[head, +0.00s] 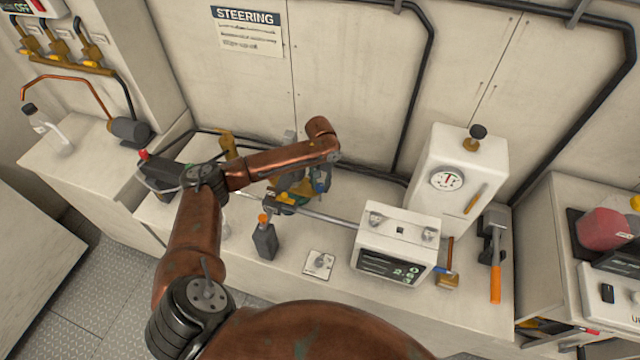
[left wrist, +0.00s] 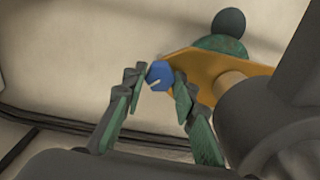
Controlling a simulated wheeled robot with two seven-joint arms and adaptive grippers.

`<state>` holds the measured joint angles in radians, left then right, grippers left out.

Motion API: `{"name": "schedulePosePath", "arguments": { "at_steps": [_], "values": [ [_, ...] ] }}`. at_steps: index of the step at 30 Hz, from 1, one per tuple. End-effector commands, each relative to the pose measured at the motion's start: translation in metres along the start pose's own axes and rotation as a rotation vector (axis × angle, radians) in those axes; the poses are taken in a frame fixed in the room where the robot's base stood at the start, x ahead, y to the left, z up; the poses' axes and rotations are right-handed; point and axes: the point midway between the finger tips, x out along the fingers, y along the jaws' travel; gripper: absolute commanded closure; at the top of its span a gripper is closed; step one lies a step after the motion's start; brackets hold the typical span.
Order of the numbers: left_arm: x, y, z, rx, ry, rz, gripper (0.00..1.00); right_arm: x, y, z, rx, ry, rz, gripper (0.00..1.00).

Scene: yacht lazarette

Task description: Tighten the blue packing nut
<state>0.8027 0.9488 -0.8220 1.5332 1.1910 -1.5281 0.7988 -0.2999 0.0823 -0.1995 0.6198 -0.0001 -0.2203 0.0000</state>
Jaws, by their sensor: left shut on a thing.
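The blue packing nut (left wrist: 159,73) is a small blue piece with a pale mark, near the middle of the left wrist view. My left gripper (left wrist: 157,83) is shut on it, with one dark green-padded finger on each side. Next to the nut is an ochre flange-like part (left wrist: 200,72) with a green rounded piece and a dark ball behind it. My right gripper is not in view.
A dark bottle with an orange cap (head: 265,240) stands in front. A white gauge housing (head: 455,190) and an orange-handled lever (head: 495,280) stand right. The bench front is partly clear.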

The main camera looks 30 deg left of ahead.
Motion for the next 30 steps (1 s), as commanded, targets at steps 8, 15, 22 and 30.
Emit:
{"name": "schedulePosePath", "arguments": {
  "at_steps": [8, 15, 22, 30],
  "values": [
    [0.000, -0.001, 0.000, 0.001, 0.000, -0.002, 0.98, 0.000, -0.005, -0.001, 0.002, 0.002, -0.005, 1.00],
    [-0.003, -0.001, 0.000, 0.049, -0.001, -0.001, 0.98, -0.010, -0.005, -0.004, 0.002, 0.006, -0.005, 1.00],
    [-0.005, -0.001, 0.001, 0.191, -0.002, 0.000, 0.98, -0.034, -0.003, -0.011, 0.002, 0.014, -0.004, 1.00],
    [-0.005, -0.001, 0.000, 0.437, -0.001, -0.001, 0.98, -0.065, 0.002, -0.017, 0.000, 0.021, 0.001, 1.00]
  ]
}}
